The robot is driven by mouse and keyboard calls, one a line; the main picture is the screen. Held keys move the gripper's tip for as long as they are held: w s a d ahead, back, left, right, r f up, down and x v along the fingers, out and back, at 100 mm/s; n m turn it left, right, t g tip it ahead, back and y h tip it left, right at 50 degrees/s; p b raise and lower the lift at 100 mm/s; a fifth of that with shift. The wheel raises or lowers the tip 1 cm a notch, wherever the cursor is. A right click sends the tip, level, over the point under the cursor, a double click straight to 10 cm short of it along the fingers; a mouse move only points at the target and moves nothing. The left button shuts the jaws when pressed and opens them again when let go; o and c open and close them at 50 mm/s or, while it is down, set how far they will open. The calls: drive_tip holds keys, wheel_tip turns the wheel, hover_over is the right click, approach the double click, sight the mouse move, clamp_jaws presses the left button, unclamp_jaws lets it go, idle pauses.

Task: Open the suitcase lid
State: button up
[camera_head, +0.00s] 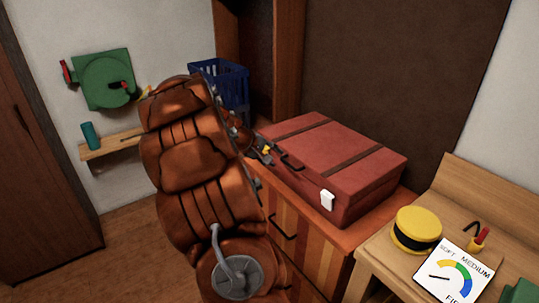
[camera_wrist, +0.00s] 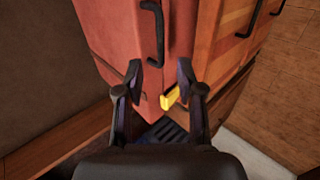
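The red-brown suitcase (camera_head: 335,143) lies flat with its lid closed on a wooden cabinet. It has two dark straps, a black handle (camera_head: 291,161) on its front side and a white latch or tag (camera_head: 327,201) near the front right corner. A small yellow piece (camera_head: 266,149) shows near its left front end. My gripper (camera_wrist: 159,80) is open in the wrist view, its fingers on either side of the suitcase's corner edge. The yellow piece (camera_wrist: 171,97) shows there, close to the right finger; contact is unclear. The suitcase handle (camera_wrist: 153,35) is above. My arm hides part of the cabinet.
The wooden cabinet (camera_head: 318,245) has black drawer handles. A blue basket (camera_head: 220,82) stands behind my arm. To the right, a wooden bench (camera_head: 379,262) holds a yellow round tin (camera_head: 416,230) and a gauge card (camera_head: 455,272). A brown wall panel rises behind the suitcase.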

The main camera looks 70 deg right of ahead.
sight(287, 164)
drive_tip(key=x, duration=0.4)
drive_tip(key=shift+s+f, duration=0.1)
drive_tip(key=shift+f, duration=0.05)
drive_tip(key=shift+b+x, duration=1.4)
drive_tip(key=shift+x, duration=1.3)
drive_tip(key=shift+d, duration=0.1)
drive_tip(key=shift+c, duration=0.3)
clamp_jaws()
